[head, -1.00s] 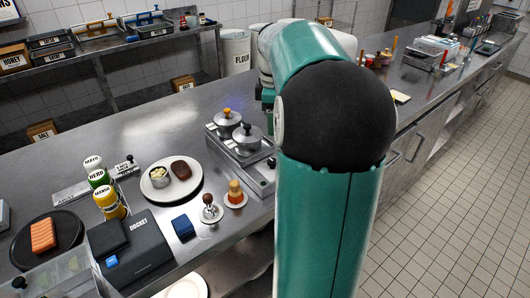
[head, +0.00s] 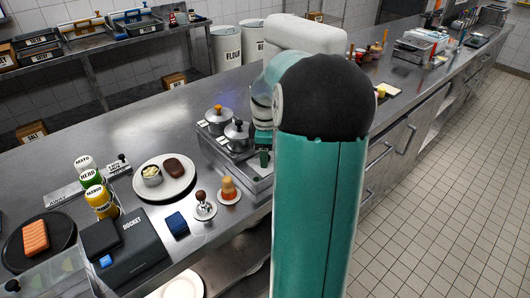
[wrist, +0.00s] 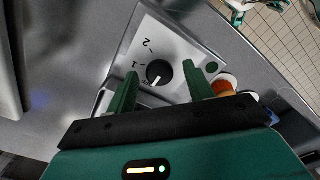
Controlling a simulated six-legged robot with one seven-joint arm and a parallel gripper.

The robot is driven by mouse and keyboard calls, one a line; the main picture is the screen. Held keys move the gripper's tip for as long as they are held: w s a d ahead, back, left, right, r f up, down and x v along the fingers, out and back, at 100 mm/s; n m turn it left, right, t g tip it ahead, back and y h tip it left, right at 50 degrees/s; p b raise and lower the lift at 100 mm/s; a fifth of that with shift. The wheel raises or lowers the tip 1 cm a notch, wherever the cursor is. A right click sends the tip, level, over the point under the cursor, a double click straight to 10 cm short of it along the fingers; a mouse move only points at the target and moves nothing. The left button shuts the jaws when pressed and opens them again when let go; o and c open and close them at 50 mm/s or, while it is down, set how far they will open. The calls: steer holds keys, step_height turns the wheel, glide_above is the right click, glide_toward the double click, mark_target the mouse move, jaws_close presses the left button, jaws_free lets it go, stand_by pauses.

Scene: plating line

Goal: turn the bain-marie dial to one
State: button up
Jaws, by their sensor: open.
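The bain-marie (head: 228,158) is a steel unit on the counter with two lidded pots. Its black dial (wrist: 159,72) shows in the wrist view on a pale panel marked 1 and 2. The dial's white pointer slants to the lower left in that view, away from the 1 at the dial's upper left. My gripper (wrist: 160,69) is open, one green finger on each side of the dial, with visible gaps; I cannot tell the height between them. In the head view my gripper (head: 263,157) shows only partly at the bain-marie's right end, and my arm hides the dial.
A plate (head: 185,188) with a patty and a small cup lies to the left. The counter behind the plate is clear.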

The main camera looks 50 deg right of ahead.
steer(key=c, duration=1)
steer(key=shift+o, duration=0.2)
steer(key=shift+m, duration=0.4)
steer(key=m, duration=0.5)
steer(key=shift+m, duration=0.3)
steer(key=m, duration=0.5)
steer(key=shift+m, duration=0.4)
steer(key=o, duration=1)
steer(key=shift+c, duration=0.2)
